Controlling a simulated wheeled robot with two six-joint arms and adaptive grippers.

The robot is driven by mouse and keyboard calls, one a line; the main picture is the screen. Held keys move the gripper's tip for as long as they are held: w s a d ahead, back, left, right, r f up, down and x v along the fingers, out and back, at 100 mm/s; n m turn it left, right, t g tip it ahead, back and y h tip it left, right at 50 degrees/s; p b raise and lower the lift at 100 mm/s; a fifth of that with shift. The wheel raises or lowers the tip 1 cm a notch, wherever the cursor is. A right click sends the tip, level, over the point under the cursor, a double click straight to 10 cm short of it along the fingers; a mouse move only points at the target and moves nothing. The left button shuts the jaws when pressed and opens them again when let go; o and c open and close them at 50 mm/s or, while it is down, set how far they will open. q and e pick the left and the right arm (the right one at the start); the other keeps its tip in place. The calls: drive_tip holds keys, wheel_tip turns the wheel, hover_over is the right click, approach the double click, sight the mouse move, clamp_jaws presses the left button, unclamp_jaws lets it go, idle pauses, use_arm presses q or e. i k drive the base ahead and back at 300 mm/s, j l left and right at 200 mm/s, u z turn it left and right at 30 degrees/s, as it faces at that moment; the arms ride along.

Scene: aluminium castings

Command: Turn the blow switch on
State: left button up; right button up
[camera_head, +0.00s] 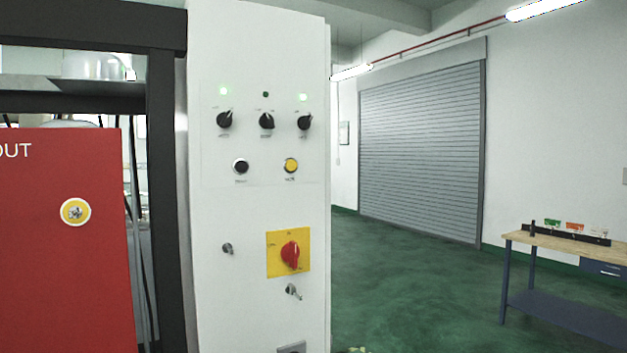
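A white control cabinet (258,205) stands upright in the middle of the head view. Three black rotary switches sit in a row near its top: a left one (224,120), a middle one (266,121) and a right one (304,122). The lamps above the left switch (224,91) and right switch (303,98) glow green. The lamp above the middle switch (265,95) is dark. The labels are too small to read, so I cannot tell which switch is the blow switch. Neither of my grippers is in view.
Below are a black button (240,167), a yellow button (291,166) and a red rotary handle (291,254) on a yellow plate. A red panel (62,270) and dark frame (168,200) stand left. A workbench (560,243) stands far right.

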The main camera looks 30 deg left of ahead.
sight(265, 120)
drive_tip(key=u, duration=1.25)
